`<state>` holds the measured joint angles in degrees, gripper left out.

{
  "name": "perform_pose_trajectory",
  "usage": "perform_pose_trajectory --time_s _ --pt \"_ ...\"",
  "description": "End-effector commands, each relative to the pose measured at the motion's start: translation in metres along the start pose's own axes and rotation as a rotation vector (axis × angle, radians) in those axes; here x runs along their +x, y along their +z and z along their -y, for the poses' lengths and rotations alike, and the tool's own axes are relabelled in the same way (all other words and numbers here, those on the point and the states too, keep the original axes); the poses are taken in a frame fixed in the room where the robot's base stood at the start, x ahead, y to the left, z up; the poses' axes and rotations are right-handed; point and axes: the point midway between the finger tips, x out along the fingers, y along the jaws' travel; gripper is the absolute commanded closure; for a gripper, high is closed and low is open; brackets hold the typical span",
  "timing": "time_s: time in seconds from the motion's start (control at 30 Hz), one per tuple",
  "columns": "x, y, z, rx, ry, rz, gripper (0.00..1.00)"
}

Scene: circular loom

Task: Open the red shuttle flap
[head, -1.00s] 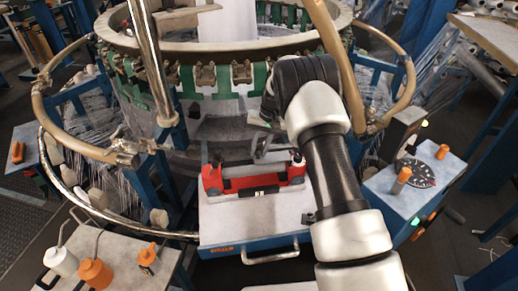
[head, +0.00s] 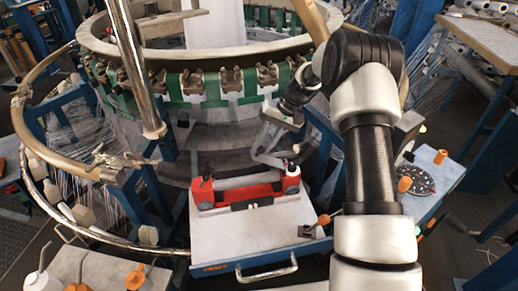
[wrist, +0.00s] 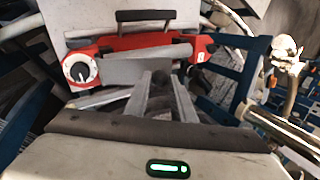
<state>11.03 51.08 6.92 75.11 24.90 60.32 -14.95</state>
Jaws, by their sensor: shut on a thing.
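The red shuttle (head: 207,195) lies on the white-topped table, with a grey bar-like flap (head: 249,180) along its upper side. In the wrist view the shuttle (wrist: 110,43) has a black handle, a round white dial at its left, and the grey flap (wrist: 125,71) in front. My gripper (head: 272,160) reaches down from behind, over the shuttle's right half. In the wrist view my gripper (wrist: 162,76) has its fingertips at the flap's edge, slightly apart, apparently closed on it. The exact contact is partly hidden by the fingers.
The table (head: 215,234) has a blue front with a metal handle (head: 267,268). A small orange-handled tool (head: 323,220) lies at its right edge. The loom ring (head: 205,62) stands close behind. Orange and white bottles stand at front left.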

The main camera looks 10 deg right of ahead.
Motion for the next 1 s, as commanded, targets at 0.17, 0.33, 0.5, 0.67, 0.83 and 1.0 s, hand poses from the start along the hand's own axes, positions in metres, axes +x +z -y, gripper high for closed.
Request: perform_pose_trajectory --time_s 0.17,0.33,0.5,0.67,0.83,1.0 --pt "-0.0066 -0.0021 -0.0162 0.009 0.018 -0.006 1.0" --pt "-0.0078 -0.0023 -0.0194 0.011 0.019 -0.005 1.0" --pt "-0.0071 -0.0021 -0.0205 0.012 0.019 -0.005 1.0" --pt "-0.0061 -0.0017 -0.0209 0.013 0.019 -0.004 1.0" --pt "-0.0059 -0.0014 -0.0205 0.013 0.018 -0.003 0.59" --pt "-0.0064 -0.0014 -0.0183 0.01 0.017 -0.002 0.59"
